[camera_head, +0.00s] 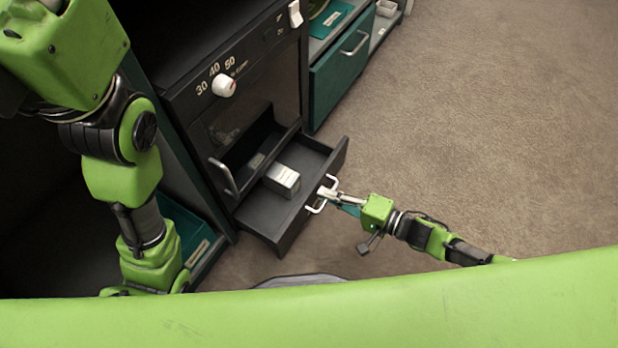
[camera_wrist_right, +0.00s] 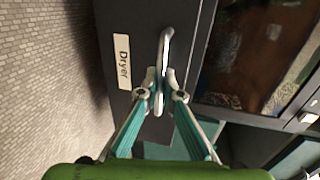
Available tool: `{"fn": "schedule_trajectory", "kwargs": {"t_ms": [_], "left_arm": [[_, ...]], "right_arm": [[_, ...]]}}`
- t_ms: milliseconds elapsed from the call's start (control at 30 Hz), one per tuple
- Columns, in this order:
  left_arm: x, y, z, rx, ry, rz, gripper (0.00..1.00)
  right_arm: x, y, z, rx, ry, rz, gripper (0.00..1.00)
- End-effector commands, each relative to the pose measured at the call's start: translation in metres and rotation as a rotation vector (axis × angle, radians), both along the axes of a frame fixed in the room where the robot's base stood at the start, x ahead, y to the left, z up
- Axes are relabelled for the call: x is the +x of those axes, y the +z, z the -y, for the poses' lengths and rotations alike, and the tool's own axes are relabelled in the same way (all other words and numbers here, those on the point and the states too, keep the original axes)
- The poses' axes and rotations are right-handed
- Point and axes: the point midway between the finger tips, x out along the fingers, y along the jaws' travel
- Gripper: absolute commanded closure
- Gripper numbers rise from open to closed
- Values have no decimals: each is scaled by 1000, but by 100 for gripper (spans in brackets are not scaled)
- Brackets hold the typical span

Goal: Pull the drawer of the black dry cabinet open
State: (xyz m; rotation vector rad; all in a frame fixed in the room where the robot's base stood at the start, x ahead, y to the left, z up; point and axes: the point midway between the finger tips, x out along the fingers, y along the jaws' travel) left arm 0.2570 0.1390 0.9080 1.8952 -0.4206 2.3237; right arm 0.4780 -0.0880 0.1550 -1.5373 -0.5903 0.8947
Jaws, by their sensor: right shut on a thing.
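The black dry cabinet (camera_head: 180,75) stands at the left centre of the head view, with a white dial and the numbers 30, 40, 50 on its front. Its low drawer (camera_head: 272,228) is pulled out from the cabinet, and a small white box (camera_head: 282,180) sits inside. My right gripper (camera_head: 325,194) is shut on the drawer's light metal handle (camera_head: 316,207).
A teal drawer unit (camera_head: 340,72) with a metal handle stands right of the cabinet. A teal tray (camera_head: 186,232) with a label lies at the cabinet's left. A second handle (camera_head: 222,178) is on the cabinet door. The carpet (camera_head: 470,110) to the right is clear.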

Motion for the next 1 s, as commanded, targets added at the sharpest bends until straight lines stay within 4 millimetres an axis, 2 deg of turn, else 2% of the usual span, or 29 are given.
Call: {"fn": "schedule_trajectory", "kwargs": {"t_ms": [33,200,400,867,933,1000], "left_arm": [[5,2,0,1,0,-17,60],[12,-3,-1,-2,-3,-45,60],[16,-6,-1,-3,-3,-62,60],[17,-8,-1,-3,-4,-65,60],[17,-8,-1,-3,-4,-65,60],[17,-8,-1,-3,-4,-65,60]], "right_arm": [[-7,2,11,-4,-2,-3,100],[-23,1,34,-3,-2,-2,100],[-34,0,48,-2,-2,1,100],[-37,-1,53,-2,-1,0,100],[-37,-1,53,-2,-1,0,86],[-37,0,53,-2,-1,0,86]]}}
